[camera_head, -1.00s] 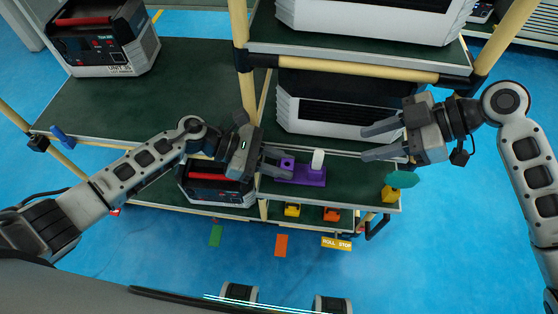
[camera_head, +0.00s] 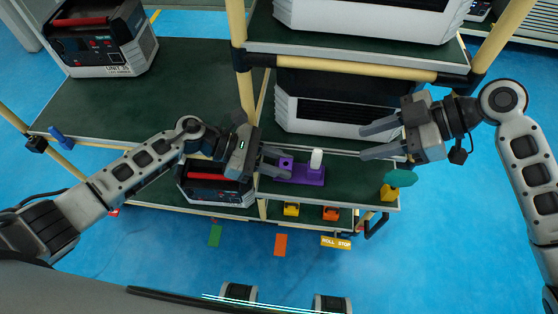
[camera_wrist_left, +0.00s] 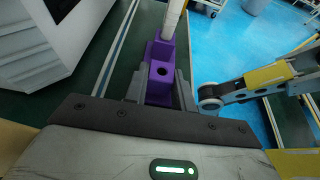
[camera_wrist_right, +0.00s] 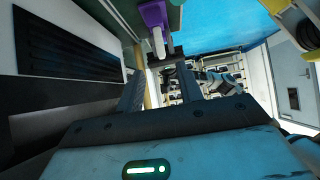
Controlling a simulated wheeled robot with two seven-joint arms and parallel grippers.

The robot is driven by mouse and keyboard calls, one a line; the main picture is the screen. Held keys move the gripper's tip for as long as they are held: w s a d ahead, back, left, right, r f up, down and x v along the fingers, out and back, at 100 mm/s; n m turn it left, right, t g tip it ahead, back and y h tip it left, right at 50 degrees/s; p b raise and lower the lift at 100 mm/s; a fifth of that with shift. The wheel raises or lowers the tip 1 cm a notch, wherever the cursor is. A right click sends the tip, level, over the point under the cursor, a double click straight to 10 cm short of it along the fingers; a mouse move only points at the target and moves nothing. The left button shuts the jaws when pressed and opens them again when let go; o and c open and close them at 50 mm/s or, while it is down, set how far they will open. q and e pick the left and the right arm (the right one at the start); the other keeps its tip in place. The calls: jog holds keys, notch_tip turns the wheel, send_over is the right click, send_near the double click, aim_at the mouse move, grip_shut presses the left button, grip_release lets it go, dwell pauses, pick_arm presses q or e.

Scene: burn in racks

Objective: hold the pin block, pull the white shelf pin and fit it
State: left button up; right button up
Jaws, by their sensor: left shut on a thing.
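The purple pin block (camera_head: 305,174) sits on the dark green shelf and has a round hole at its near-left raised end, seen in the left wrist view (camera_wrist_left: 161,71). The white shelf pin (camera_head: 317,158) stands upright in the block's right part. My left gripper (camera_head: 280,163) is shut on the block's left end, a finger on each side. My right gripper (camera_head: 370,141) is open and empty, to the right of the pin and apart from it. In the right wrist view the white pin (camera_wrist_right: 159,42) and purple block (camera_wrist_right: 153,14) show beyond the fingers.
A grey-white unit (camera_head: 330,112) stands behind the block on the shelf. Yellow posts (camera_head: 243,70) frame the rack. Open floor (camera_head: 450,240) lies to the right.

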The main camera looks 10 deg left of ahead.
jog(key=shift+o, duration=0.5)
jog(key=n+h, duration=0.8)
jog(key=h, duration=0.2)
send_near(318, 151)
notch_tip(318, 151, down, 11)
jog(key=shift+a+r, duration=0.1)
jog(key=shift+a, duration=0.05)
jog(key=shift+c, duration=0.2)
grip_shut()
